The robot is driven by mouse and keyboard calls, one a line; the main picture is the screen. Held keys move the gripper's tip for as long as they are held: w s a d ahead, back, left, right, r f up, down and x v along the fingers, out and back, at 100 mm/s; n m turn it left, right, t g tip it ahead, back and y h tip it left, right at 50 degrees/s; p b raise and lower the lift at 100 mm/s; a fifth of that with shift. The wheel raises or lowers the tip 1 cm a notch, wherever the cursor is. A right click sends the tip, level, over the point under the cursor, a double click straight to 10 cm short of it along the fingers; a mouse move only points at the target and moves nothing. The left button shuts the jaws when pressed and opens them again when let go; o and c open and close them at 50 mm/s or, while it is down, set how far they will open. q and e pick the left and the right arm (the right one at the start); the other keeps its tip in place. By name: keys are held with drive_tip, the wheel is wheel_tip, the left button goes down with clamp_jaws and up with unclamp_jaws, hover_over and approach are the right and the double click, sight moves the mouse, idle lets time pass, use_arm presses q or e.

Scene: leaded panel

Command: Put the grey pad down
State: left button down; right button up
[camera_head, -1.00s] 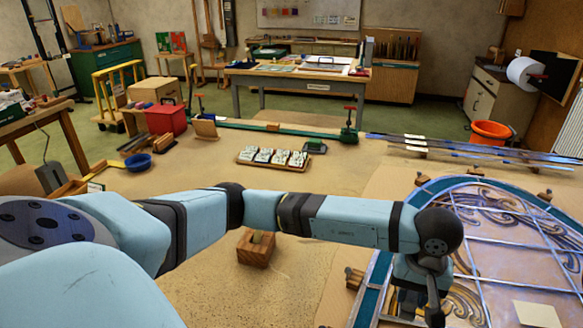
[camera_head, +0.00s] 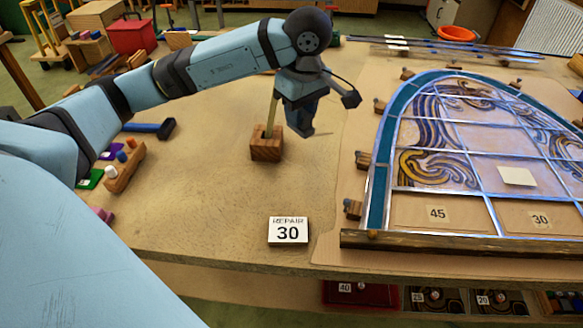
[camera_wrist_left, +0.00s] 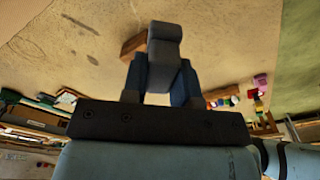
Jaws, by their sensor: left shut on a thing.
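My left gripper (camera_head: 300,108) hangs above the bench, pointing down, just right of a small wooden block (camera_head: 266,150). In the left wrist view its two fingers (camera_wrist_left: 162,80) are shut on the grey pad (camera_wrist_left: 164,42), a rounded grey piece sticking out past the fingertips. My right gripper is not in view.
The leaded panel (camera_head: 470,190) lies on the right, held by small wooden blocks and a front batten (camera_head: 450,244). A "REPAIR 30" card (camera_head: 288,231) lies near the front edge. A blue-handled tool (camera_head: 150,128) lies left. Bench between block and card is bare.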

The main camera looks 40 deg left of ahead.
use_arm(q)
wheel_tip(320, 180, down, 14)
drive_tip(key=shift+r+p, duration=0.1)
drive_tip(key=shift+p, duration=0.3)
wheel_tip(320, 180, down, 4)
drive_tip(key=shift+f, duration=0.7)
drive_tip(key=c, duration=0.9)
unclamp_jaws()
drive_tip(key=shift+r, duration=0.1)
drive_tip(key=shift+r, duration=0.15)
